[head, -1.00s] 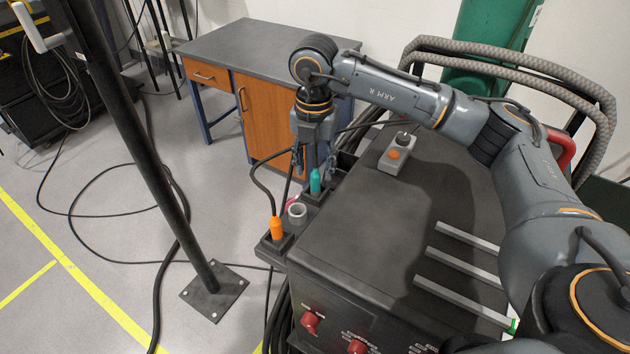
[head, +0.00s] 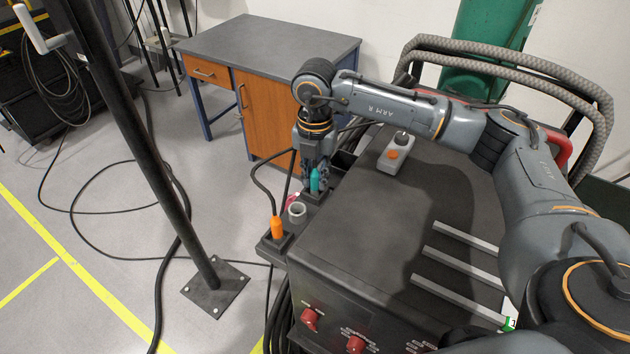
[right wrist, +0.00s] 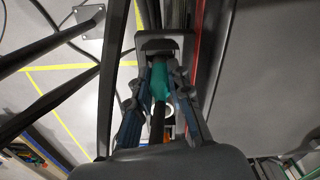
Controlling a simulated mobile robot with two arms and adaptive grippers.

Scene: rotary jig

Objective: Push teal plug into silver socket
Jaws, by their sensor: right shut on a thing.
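The teal plug (head: 314,182) stands roughly upright at the far end of the dark side tray, and it also shows in the right wrist view (right wrist: 161,82). My right gripper (head: 315,176) points down and is shut on it, with the fingers on either side in the right wrist view (right wrist: 164,76). The silver socket (head: 297,209) is a short grey ring in the middle of the tray, nearer than the plug. In the right wrist view it is mostly hidden, with only a pale edge (right wrist: 169,112) showing. My left gripper is out of view.
An orange plug (head: 277,227) with a black cable stands in the tray's near end. A pink item (head: 292,199) lies beside the socket. The dark cabinet top (head: 350,230) borders the tray, with a grey button box (head: 395,154) on it. A black post (head: 150,150) stands left.

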